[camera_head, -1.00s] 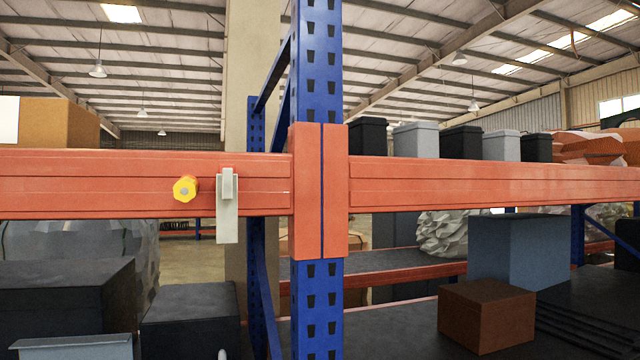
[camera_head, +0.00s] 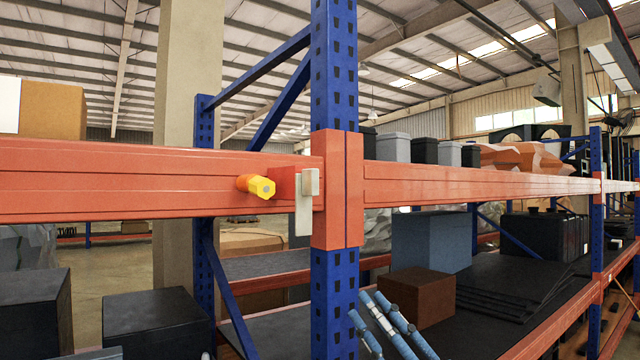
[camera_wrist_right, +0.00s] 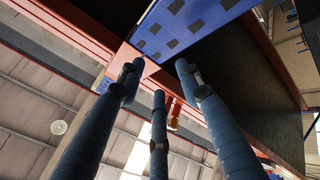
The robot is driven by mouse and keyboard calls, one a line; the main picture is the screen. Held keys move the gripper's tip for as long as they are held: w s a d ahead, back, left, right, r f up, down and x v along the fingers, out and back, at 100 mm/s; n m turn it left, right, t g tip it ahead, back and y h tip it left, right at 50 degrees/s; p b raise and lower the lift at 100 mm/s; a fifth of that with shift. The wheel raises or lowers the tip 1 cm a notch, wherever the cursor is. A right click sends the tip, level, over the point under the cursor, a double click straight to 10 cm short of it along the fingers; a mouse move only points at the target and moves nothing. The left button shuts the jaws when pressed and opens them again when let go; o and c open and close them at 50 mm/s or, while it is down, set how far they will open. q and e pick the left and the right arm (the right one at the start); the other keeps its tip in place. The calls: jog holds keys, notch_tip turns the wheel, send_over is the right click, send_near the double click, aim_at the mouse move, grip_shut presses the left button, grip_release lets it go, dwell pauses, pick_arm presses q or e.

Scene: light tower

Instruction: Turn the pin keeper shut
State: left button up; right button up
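The pin keeper, seemingly the pale grey tab (camera_head: 304,202), hangs upright on the front of the orange beam (camera_head: 120,185), just left of the blue post. A yellow hex-ended pin (camera_head: 256,186) sticks out of the beam to its left, apart from the tab. My right gripper (camera_head: 380,302) is low, right of the post and below the beam. Its three blue-grey fingers are spread and empty, also in the right wrist view (camera_wrist_right: 158,78). My left gripper is out of view.
The blue post (camera_head: 334,85) stands between the tab and my right gripper. A brown box (camera_head: 416,297) and a blue-grey box (camera_head: 431,242) stand on the dark shelf behind the gripper. Dark boxes (camera_head: 151,322) stand lower left. Space in front of the beam looks clear.

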jog(key=s+a+r+n+g+y, duration=0.1)
jog(key=s+a+r+n+g, duration=0.35)
jog(key=s+n, duration=0.3)
jog(key=s+a+r+n+g+y, duration=0.2)
jog(key=s+a+r+n+g, duration=0.2)
jog(key=s+r+n+g, duration=0.25)
jog(key=s+a+r+n+g+y, duration=0.1)
jog(key=s+a+r+n+g, duration=0.35)
jog(key=s+n, duration=0.4)
jog(key=m+t+h, duration=0.2)
jog(key=t+h, duration=0.8)
jog(key=t, duration=0.1)
send_near(314, 183)
jog(key=shift+n, duration=0.25)
jog(key=p+x, duration=0.4)
jog(key=x, duration=0.4)
jog(key=shift+s+r+p, duration=0.1)
jog(key=shift+r+p, duration=0.05)
jog(key=shift+p, duration=0.2)
jog(key=shift+w+a, duration=0.3)
jog(key=shift+w, duration=0.05)
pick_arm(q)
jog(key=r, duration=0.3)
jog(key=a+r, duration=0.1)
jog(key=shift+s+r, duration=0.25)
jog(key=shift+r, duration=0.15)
